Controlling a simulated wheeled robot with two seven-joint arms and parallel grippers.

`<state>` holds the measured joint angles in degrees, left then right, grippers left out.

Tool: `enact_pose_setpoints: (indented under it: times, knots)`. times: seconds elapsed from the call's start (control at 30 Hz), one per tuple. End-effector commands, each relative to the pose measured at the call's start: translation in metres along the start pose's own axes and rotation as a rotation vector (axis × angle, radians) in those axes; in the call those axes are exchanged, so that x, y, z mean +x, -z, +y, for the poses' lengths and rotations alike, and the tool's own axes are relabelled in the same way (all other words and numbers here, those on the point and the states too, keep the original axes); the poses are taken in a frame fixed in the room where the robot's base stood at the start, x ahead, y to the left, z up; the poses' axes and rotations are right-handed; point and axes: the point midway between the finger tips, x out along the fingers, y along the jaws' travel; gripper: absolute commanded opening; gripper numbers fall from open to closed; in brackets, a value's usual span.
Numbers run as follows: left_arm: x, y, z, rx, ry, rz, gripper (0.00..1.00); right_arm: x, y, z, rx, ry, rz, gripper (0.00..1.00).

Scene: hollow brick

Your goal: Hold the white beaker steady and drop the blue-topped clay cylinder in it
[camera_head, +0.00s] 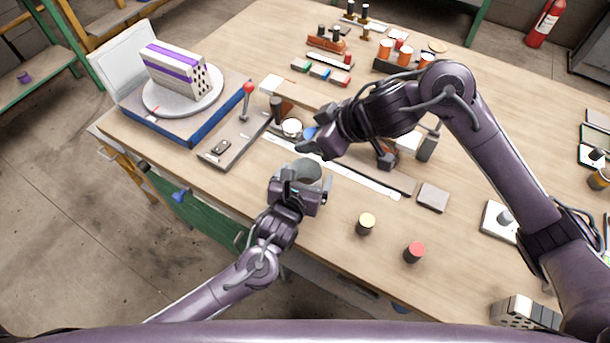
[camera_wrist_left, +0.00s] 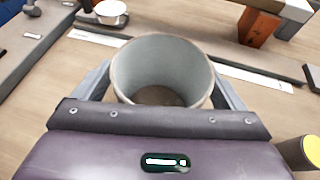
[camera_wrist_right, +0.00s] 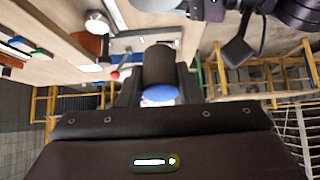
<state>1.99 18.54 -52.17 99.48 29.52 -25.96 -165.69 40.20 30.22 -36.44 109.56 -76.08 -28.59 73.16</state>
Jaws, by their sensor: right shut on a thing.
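The white beaker (camera_head: 309,172) stands upright on the table and looks empty inside in the left wrist view (camera_wrist_left: 162,75). My left gripper (camera_head: 303,184) has its fingers on both sides of the beaker, close against its wall; whether they press on it I cannot tell. My right gripper (camera_head: 318,140) is shut on the clay cylinder, above and just behind the beaker in the head view. The cylinder's blue top (camera_head: 310,133) shows there beside the fingers. In the right wrist view the dark cylinder (camera_wrist_right: 158,66) sits between the fingers, with its blue end (camera_wrist_right: 160,93) towards the camera.
A yellow-topped cylinder (camera_head: 366,223) and a red-topped cylinder (camera_head: 414,252) stand to the right of the beaker.

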Motion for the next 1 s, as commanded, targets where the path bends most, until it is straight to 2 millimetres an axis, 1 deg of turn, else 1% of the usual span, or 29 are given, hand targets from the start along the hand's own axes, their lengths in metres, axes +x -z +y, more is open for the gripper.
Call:
enact_pose_setpoints:
  times: [0.03, 0.3, 0.37, 0.4, 0.57, 1.0]
  knots:
    - [0.000, 0.000, 0.000, 0.000, 0.000, 0.000, 0.85, 0.000, 0.000, 0.000, 0.000, 0.000, 0.001, 0.08]
    - [0.000, 0.000, 0.000, 0.000, 0.000, 0.000, 0.49, 0.000, 0.000, 0.000, 0.000, 0.000, 0.001, 0.08]
    - [0.000, 0.000, 0.000, 0.000, 0.000, 0.001, 0.41, 0.000, 0.000, 0.000, 0.000, 0.000, 0.001, 0.08]
    - [0.000, 0.000, 0.000, 0.000, 0.000, 0.001, 0.39, 0.000, 0.000, 0.000, 0.000, 0.000, 0.001, 0.08]
    - [0.000, 0.000, 0.000, 0.000, 0.000, 0.001, 0.39, 0.004, -0.004, 0.000, 0.002, 0.001, -0.001, 0.08]
    - [-0.001, 0.001, 0.000, 0.000, 0.000, 0.001, 0.39, 0.026, -0.024, 0.000, 0.002, 0.001, -0.001, 0.08]
